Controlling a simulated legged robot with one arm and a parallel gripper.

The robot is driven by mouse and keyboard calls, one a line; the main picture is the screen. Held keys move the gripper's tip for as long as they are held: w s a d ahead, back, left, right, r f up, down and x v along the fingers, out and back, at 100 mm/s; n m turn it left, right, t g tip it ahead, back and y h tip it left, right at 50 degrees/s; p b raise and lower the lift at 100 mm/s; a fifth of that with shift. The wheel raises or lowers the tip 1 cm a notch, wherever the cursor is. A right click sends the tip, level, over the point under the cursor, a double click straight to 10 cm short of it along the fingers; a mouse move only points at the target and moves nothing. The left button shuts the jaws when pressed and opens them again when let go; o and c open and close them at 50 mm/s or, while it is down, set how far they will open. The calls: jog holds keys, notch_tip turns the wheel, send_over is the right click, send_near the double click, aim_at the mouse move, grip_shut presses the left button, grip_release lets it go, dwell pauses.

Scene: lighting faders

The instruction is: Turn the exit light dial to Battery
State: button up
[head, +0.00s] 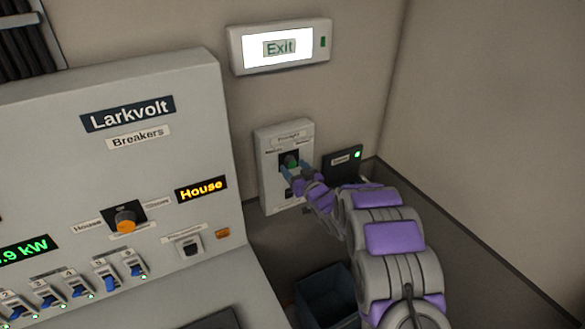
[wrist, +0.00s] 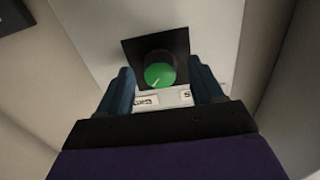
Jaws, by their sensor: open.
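The exit light dial (head: 290,159) is a green round knob on a dark square in a white wall plate (head: 272,190). It also shows in the wrist view (wrist: 159,74), with a pale pointer mark towards its lower left. Small labels sit by the dial but are too small or cut off to read surely. My gripper (head: 295,170) is at the plate, and in the wrist view its two blue fingers (wrist: 162,82) stand open, one on each side of the dial. A gap shows between the knob and both fingers. My gripper partly hides the dial in the head view.
A lit Exit sign (head: 280,47) hangs above the plate. A dark box (head: 343,160) with a green light is to its right. A grey breaker panel (head: 150,90) with an orange dial (head: 125,221) and blue switches stands left. A dark bin (head: 325,298) is below.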

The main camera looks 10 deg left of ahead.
jog(key=b+v, duration=0.1)
jog(key=v, duration=1.4)
jog(key=shift+s+d, duration=0.2)
jog(key=shift+s, duration=0.1)
